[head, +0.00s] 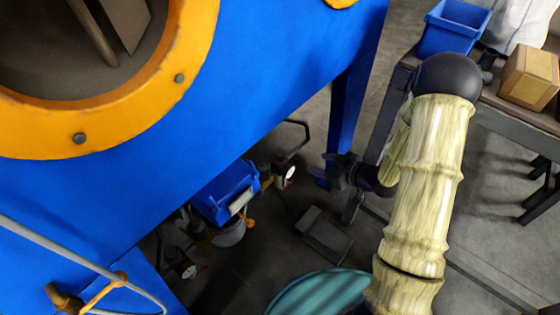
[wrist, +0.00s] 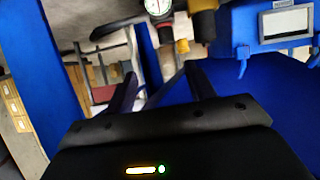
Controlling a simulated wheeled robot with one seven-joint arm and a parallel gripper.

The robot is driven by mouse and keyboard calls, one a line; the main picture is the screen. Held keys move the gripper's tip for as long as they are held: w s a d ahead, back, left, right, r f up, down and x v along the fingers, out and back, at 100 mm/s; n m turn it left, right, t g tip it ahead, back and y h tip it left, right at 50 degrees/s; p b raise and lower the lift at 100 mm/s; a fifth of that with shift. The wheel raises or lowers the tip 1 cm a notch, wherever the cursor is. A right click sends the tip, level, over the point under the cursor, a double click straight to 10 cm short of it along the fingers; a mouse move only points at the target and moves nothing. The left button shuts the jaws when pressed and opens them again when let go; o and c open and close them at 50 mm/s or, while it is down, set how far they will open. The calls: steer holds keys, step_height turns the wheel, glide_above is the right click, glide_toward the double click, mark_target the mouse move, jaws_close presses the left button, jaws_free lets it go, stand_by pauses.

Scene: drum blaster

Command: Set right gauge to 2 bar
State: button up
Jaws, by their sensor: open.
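The right gauge (head: 290,172), a small white dial, is under the blue machine in the head view. In the wrist view the right gauge (wrist: 157,8) is cut by the top edge, and its reading is too small to tell. A second gauge (head: 189,271) is lower left in the head view. My gripper (head: 335,171) is open and empty, right of the right gauge and apart from it. Its two dark fingers (wrist: 162,88) point toward the area below the gauge.
The blue machine (head: 260,70) overhangs the gauges, and its blue leg (head: 352,115) stands close behind my gripper. A blue box (head: 222,192) hangs left of the right gauge. A bent dark bar (head: 298,130) is near it. A table with a carton (head: 530,77) is at upper right.

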mark_target(284, 156)
steer(key=shift+s+a+f+y, duration=0.2)
steer(key=shift+a+f+y, duration=0.1)
steer(key=shift+y, duration=0.2)
steer(key=b+x, duration=0.8)
steer(key=x, duration=0.8)
steer(key=shift+f, duration=0.15)
steer(key=shift+w+a+f, duration=0.1)
steer(key=shift+w+a, duration=0.35)
steer(key=shift+a, duration=0.05)
steer(key=c, duration=1)
